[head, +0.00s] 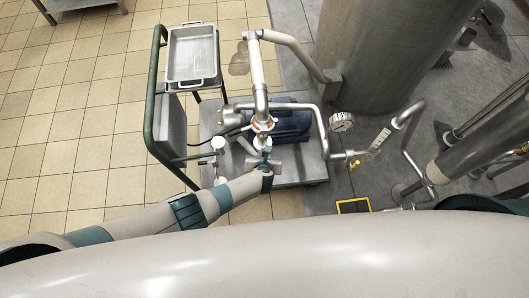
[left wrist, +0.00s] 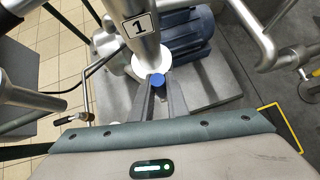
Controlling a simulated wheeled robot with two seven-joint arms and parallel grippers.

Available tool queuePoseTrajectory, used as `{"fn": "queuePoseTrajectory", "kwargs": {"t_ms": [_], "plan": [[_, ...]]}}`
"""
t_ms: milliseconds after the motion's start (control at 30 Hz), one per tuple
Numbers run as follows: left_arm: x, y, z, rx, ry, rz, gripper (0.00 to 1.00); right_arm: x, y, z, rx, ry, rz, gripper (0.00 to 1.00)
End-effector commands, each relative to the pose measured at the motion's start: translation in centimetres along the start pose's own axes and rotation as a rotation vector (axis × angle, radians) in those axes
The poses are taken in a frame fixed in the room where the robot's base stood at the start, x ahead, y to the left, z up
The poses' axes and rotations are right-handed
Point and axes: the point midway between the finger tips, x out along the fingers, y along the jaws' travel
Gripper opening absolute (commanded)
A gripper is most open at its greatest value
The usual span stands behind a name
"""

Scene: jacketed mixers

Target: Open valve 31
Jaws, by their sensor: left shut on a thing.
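A steel pipe (left wrist: 136,22) fills the upper middle of the left wrist view. It carries a label (left wrist: 137,25) on which I read a 1; I cannot make out a full 31. A white round fitting (left wrist: 153,62) sits at the pipe's lower end, with a small blue round part (left wrist: 157,80) in front of it. My left gripper (left wrist: 158,88) is shut on this blue part, with a dark finger on each side. In the head view my left gripper (head: 265,158) is just below the pipe fitting with an orange ring (head: 263,125). Its fingertips are hard to make out there.
A blue motor (head: 292,122) on a grey plinth (head: 312,168) stands just behind the gripper. A pressure gauge (head: 341,122) and a small yellow-handled valve (head: 355,164) are to the right. A green-framed trolley (head: 150,100) with a metal tray (head: 192,72) stands at left. Tiled floor lies open farther left.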

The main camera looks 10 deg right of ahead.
Motion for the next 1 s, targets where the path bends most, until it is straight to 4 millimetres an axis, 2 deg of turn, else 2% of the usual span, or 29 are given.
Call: {"fn": "queuePoseTrajectory", "kwargs": {"t_ms": [167,200,267,667,867,1000], "plan": [[0.0,0.0,-0.1,0.002,0.001,-0.001,0.0,0.0,0.0,0.0,0.0,0.0,0.0,0.56],[0.0,0.0,-0.1,0.002,0.001,-0.001,0.19,0.0,0.0,0.0,0.0,0.0,0.0,0.56],[0.0,0.0,-0.1,0.002,0.001,-0.001,0.32,0.0,0.0,0.0,0.0,0.0,0.0,0.56],[-0.2,0.0,0.0,0.0,0.0,-0.001,0.32,-0.1,0.0,0.0,-0.001,0.0,0.0,0.56],[-1.4,0.0,0.1,0.0,-0.001,-0.001,0.32,-1.1,0.1,-0.1,-0.001,-0.001,0.0,0.56],[-3.0,0.0,0.2,-0.001,0.001,-0.001,0.32,-2.2,0.1,-0.1,-0.001,-0.001,0.001,0.56]]}}
